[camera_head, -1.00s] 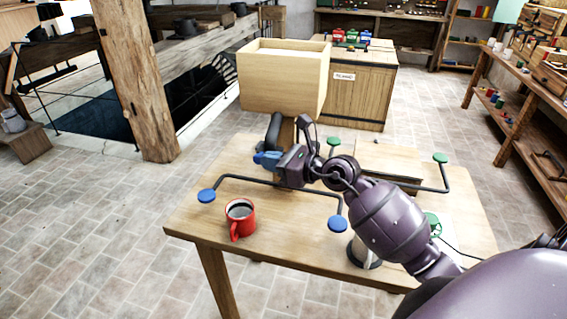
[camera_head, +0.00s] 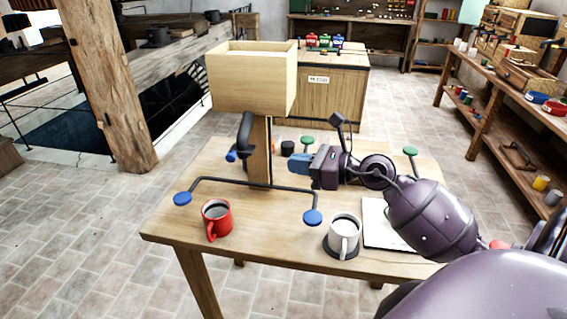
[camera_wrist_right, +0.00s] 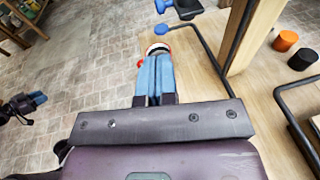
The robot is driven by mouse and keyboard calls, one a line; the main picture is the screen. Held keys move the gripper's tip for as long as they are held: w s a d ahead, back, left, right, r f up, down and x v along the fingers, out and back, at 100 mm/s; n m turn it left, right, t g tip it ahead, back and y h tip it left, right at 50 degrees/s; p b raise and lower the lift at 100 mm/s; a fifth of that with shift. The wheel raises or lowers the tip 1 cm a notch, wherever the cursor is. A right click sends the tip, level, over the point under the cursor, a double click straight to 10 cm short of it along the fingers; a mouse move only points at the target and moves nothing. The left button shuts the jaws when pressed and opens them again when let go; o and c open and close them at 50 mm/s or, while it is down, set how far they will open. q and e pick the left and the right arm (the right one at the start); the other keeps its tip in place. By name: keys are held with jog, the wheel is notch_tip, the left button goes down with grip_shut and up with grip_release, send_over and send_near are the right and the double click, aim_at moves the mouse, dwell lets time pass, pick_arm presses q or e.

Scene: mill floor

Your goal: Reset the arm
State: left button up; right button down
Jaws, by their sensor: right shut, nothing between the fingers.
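My right arm comes in from the lower right in the head view. Its gripper (camera_head: 299,163) is above the table, just right of the wooden post, with nothing held. In the right wrist view its blue fingers (camera_wrist_right: 155,72) lie side by side, shut and empty. Beyond the fingertips a mug's rim shows, partly hidden by the fingers. In the right wrist view another dark gripper with blue fingers (camera_wrist_right: 38,98) hangs at the left edge over the floor; it looks like my left one. My left gripper does not show in the head view.
The table (camera_head: 262,216) holds a red mug (camera_head: 217,219), a white mug (camera_head: 343,236) on a dark coaster, and a black rod frame with blue knobs (camera_head: 312,217). A wooden box (camera_head: 250,85) stands on a post (camera_head: 259,150) behind. Free wood lies between the mugs.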

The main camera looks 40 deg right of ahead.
jog(key=shift+s+d+r, duration=0.1)
jog(key=shift+s, duration=0.15)
dwell(0.4)
